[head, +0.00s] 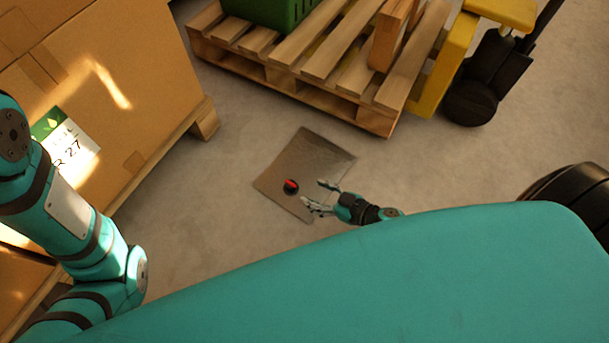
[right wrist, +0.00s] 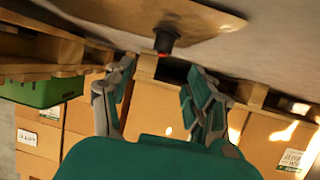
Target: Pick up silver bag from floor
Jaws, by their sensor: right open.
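The silver bag (head: 312,155) lies flat on the floor in the middle of the head view. A dark round cap with red on it (head: 291,187) sits near its lower left part. My right gripper (head: 315,194) is open and empty at the bag's lower right edge, its fingers pointing toward the cap. In the right wrist view the bag (right wrist: 130,22) spans the top, and the dark cap (right wrist: 163,39) stands out from it just beyond the gap between my open fingers (right wrist: 160,72). I cannot tell if the fingers touch the bag. My left gripper is out of view.
A wooden pallet (head: 320,55) with a green crate (head: 268,12) stands behind the bag. A yellow pallet jack (head: 445,62) is at its right. Large cardboard boxes (head: 120,75) on a pallet stand at left. A black wheel (head: 572,190) is at right. Floor around the bag is clear.

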